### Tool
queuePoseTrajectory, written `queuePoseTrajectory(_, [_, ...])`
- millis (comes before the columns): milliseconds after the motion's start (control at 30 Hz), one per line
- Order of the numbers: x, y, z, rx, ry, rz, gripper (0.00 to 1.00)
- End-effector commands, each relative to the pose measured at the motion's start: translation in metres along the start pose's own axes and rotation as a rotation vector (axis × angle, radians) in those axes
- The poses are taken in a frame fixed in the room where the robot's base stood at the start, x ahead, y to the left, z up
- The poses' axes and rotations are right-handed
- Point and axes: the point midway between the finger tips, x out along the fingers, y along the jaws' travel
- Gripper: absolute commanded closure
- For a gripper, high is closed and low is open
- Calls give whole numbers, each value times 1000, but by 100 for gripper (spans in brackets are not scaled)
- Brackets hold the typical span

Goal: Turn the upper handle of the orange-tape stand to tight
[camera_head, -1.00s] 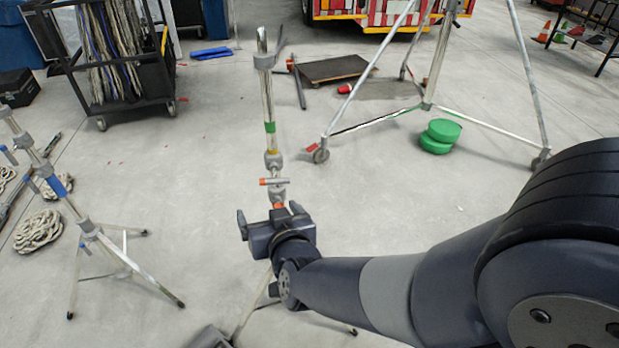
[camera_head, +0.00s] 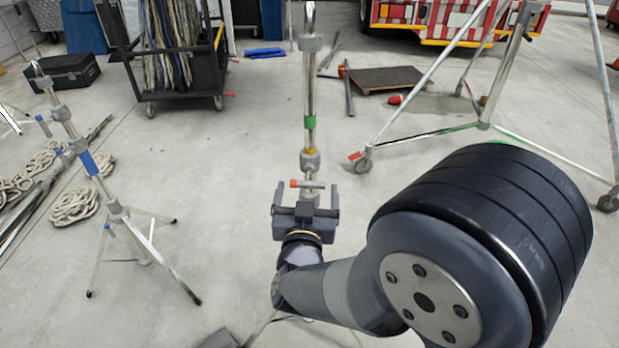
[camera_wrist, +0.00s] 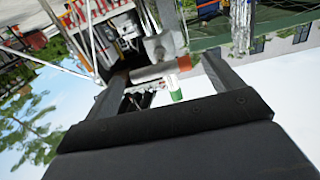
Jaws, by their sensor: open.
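The stand (camera_head: 309,95) is an upright metal pole with a green band and a thin yellow band. Below them a collar carries a short crosswise handle (camera_head: 309,184) with an orange left end. My gripper (camera_head: 307,190) is open and empty, its fingers on either side of this handle in the head view. In the wrist view the orange-ended handle (camera_wrist: 155,71) lies ahead between the open fingers of my gripper (camera_wrist: 165,78), apparently untouched. My gripper and arm hide the stand's lower pole and most of its legs.
A second stand (camera_head: 88,160) with blue tape is at the left, beside coiled ropes (camera_head: 75,206). A rope cart (camera_head: 180,100) stands behind left. A wheeled metal frame (camera_head: 430,75) stands at the right. The floor between the two stands is clear.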

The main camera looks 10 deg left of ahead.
Motion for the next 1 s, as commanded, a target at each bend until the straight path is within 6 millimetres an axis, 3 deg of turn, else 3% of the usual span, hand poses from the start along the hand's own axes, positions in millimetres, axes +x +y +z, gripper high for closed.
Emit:
queuePoseTrajectory(100, [22,1,0,0,0,4,13])
queuePoseTrajectory(300, [43,0,0,0,1,0,13])
queuePoseTrajectory(667, [47,0,0,1,0,-1,14])
queuePoseTrajectory(1000, [47,0,0,1,0,-1,41])
